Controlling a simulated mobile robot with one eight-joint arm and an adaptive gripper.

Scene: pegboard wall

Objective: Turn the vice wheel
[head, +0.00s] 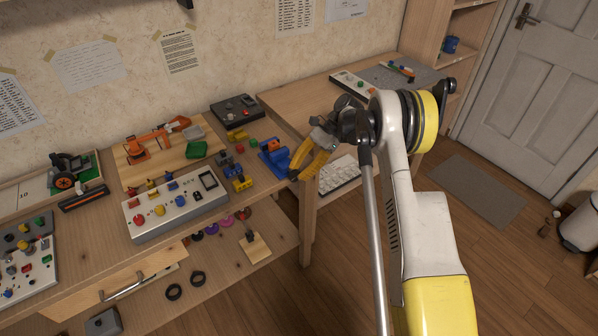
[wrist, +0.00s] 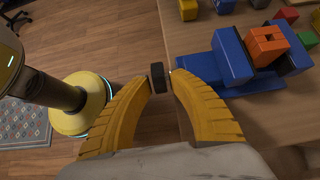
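The blue vice (wrist: 232,60) sits at the bench edge with an orange block (wrist: 267,46) between its jaws. The vice also shows in the head view (head: 273,157), left of my gripper. The vice wheel (wrist: 157,78) is a small dark piece on the vice's near end, seen nearly edge-on in the wrist view. My gripper (wrist: 160,76) has its two yellow fingers on either side of the wheel, with a small gap showing on the right side. Its fingers also show in the head view (head: 297,171), where they hide the wheel.
Small coloured blocks (head: 238,182) lie left of the vice. A white button panel (head: 175,205) stands further left. A white keyboard (head: 338,174) lies behind my gripper. The bench edge runs close by the vice, with open floor (wrist: 110,35) beyond it.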

